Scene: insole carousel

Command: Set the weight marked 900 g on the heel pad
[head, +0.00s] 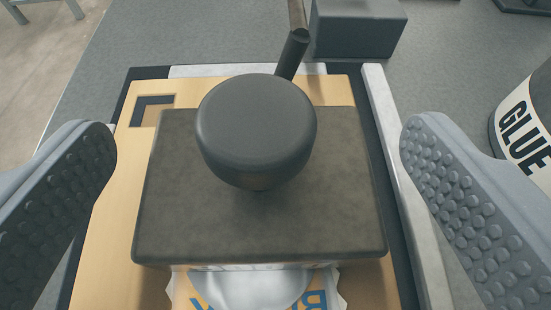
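My gripper (258,140) is open. Its two grey fingers with studded pads stand wide apart at the left and right of the head view. Between them is a dark block (190,220) with a round dark knob (255,125) above it; it looks like a weight. Both fingers are apart from the knob and the block. No 900 g mark is readable on the faces I see. The block lies over a light wooden board (105,240). I cannot pick out a heel pad.
A white item with blue lettering (245,290) shows at the block's near edge. A dark rod (292,52) rises behind the knob. A grey box (357,28) stands behind. A GLUE container (525,130) is at the right. Pale rails (405,190) edge the board.

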